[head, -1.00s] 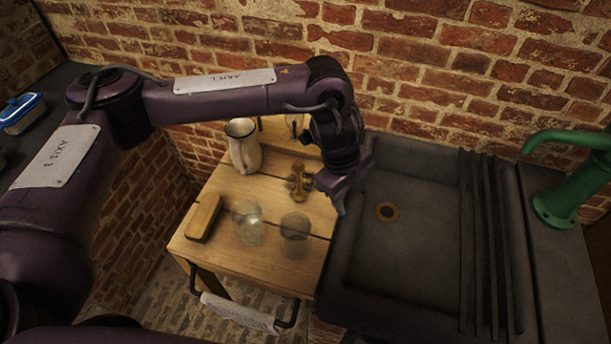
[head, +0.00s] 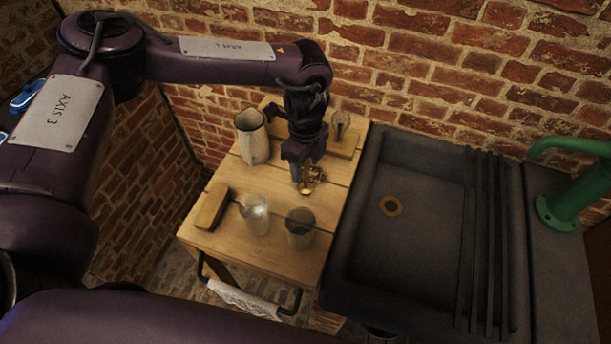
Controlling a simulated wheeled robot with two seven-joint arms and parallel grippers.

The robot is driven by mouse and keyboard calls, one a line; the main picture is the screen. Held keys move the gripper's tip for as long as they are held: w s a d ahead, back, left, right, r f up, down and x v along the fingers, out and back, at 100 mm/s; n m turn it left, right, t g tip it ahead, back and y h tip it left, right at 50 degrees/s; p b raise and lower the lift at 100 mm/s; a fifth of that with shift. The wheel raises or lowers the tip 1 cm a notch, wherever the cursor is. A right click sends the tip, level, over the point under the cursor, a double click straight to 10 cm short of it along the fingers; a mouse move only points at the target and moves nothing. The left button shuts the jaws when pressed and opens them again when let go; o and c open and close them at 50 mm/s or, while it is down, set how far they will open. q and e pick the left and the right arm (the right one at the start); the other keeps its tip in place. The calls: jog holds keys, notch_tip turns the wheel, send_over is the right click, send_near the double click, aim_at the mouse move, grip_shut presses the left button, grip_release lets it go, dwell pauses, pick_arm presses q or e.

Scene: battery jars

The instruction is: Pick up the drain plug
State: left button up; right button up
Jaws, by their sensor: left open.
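A small brass object (head: 309,179), which looks like the drain plug, stands on the wooden table near its middle right. My left gripper (head: 302,182) points down from above, right at it, with its jaws open. The fingers hide part of the brass object, and I cannot tell whether they touch it. My right gripper is out of view.
A dark stone sink (head: 350,265) adjoins the wooden table (head: 265,265) on the right. A pitcher (head: 253,138), glass jar (head: 257,214), darker jar (head: 300,229) and wooden block (head: 212,206) stand around the gripper. A green pump (head: 568,195) is at far right.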

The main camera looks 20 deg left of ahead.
pick_arm(q)
jog(key=shift+f, duration=0.1)
jog(key=shift+c, duration=0.4)
grip_shut()
jog(key=shift+w+r, duration=0.1)
jog(key=shift+r, duration=0.1)
notch_tip(320, 180, up, 7)
jog(key=shift+w+f+b, duration=0.1)
jog(key=shift+b, duration=1.1)
notch_tip(320, 180, up, 13)
